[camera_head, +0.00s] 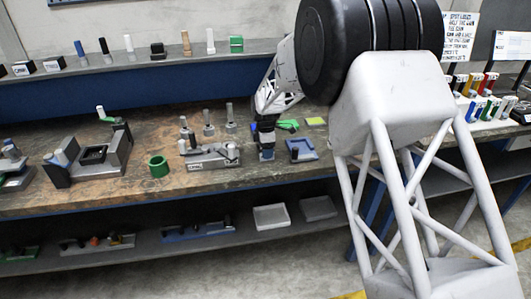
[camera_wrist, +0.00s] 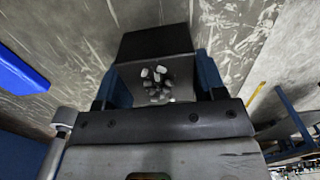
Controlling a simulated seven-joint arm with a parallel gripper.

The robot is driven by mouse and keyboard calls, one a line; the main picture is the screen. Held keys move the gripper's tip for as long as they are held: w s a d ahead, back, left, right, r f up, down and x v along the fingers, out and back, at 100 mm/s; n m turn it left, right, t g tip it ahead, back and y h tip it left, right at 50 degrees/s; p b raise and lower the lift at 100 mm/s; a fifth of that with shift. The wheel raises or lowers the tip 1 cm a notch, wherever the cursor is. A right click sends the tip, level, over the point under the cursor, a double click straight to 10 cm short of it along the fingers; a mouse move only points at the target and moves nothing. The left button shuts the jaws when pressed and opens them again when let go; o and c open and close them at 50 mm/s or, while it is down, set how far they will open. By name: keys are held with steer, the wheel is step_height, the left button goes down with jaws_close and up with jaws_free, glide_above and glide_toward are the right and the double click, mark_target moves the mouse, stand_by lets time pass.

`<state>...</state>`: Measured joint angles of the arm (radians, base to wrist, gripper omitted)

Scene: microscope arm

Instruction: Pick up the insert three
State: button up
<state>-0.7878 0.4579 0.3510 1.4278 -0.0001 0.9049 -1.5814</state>
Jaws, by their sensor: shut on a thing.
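My gripper (camera_head: 266,150) is low over the workbench, at the right end of the grey fixture. In the wrist view, its two blue fingers (camera_wrist: 156,82) are closed on a dark block (camera_wrist: 155,43). The block has a black upper part and a greyer face with several small pale bits on it. I take it to be insert three, but no label on it is readable. In the head view the held block is small and mostly hidden by the gripper, so I cannot tell whether it touches the bench.
A grey fixture (camera_head: 208,162) stands left of my gripper, with several grey upright pieces (camera_head: 208,123) behind it. A blue tray (camera_head: 301,156) is close on the right. A green ring (camera_head: 158,166) lies farther left. A back shelf (camera_head: 125,66) holds small objects.

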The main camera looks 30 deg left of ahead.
jaws_close()
steer(key=shift+r, duration=0.1)
steer(key=shift+r, duration=0.15)
steer(key=shift+r, duration=0.75)
step_height(320, 180, up, 2)
steer(key=s+d+r, duration=0.1)
steer(key=s+d, duration=1)
steer(key=shift+s, duration=0.2)
stand_by(0.5)
